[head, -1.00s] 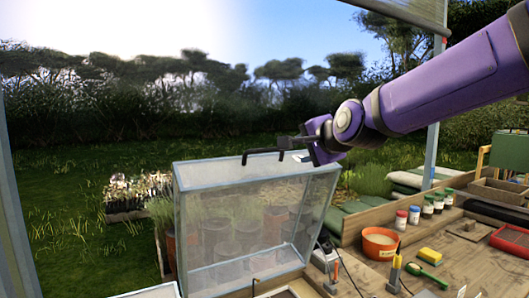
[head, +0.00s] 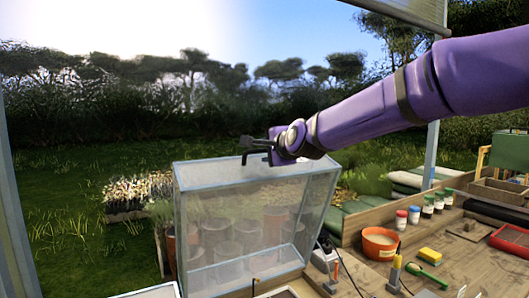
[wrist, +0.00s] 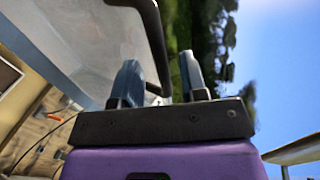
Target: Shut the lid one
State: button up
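The lid (head: 247,272) is a clear box-like cover with a pale frame, raised and standing open in the head view. A black handle (head: 256,152) sits on its top edge. Pots show through its clear panes. My gripper (head: 250,142) is at the top edge of the lid, right by the handle. In the wrist view, the two fingers of my gripper (wrist: 159,75) are apart. The dark handle (wrist: 157,45) curves down behind the left finger towards the gap. I cannot tell whether it lies between the fingers or touches them.
On the bench to the right are an orange pot (head: 381,245), a yellow sponge (head: 430,256), a green-handled tool (head: 430,276), several small jars (head: 414,215) and a red tray (head: 513,241). Seedlings (head: 140,190) stand on the grass at left.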

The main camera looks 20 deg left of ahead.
jog(key=shift+x, duration=1.3)
grip_shut()
jog(key=shift+s+d, duration=0.1)
jog(key=shift+d, duration=0.05)
